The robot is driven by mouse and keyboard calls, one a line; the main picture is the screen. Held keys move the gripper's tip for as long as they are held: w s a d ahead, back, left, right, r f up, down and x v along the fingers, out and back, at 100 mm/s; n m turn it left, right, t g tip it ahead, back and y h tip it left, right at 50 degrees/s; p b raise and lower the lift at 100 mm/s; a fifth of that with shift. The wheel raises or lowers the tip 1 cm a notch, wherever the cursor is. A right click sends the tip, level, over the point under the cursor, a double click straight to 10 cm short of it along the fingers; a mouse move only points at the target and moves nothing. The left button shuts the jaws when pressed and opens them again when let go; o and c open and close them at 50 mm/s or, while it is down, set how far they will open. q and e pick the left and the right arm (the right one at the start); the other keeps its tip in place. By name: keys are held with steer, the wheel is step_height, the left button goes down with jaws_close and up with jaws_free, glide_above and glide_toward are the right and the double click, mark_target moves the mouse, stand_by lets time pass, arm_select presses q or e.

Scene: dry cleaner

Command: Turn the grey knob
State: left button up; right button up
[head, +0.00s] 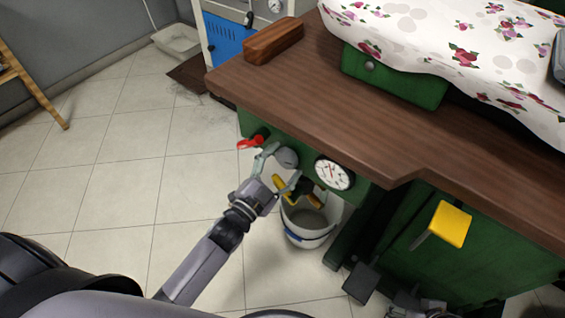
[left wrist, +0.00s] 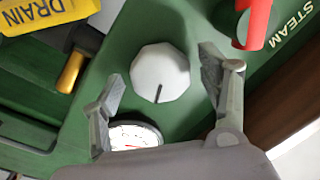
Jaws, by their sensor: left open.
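The grey knob (head: 286,158) is on the green front panel under the wooden table top, left of the round gauge. In the left wrist view the knob (left wrist: 160,72) is a pale octagonal shape with a dark pointer line toward the picture's bottom. My left gripper (head: 279,164) is open in front of the panel. In the left wrist view its two fingers (left wrist: 164,82) stand apart on either side of the knob, with gaps visible; I cannot tell how far in front of the knob the tips are.
A red handle (head: 250,143) beside a STEAM label and a yellow DRAIN handle (left wrist: 42,12) flank the knob. The gauge (head: 334,173) is close on the right. A white bucket (head: 308,233) stands below. The wooden top (head: 330,120) overhangs the panel. Tiled floor lies open on the left.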

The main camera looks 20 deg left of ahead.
arm_select(q)
steer(key=v, duration=1.2)
steer(key=shift+w+a, duration=0.1)
stand_by(0.4)
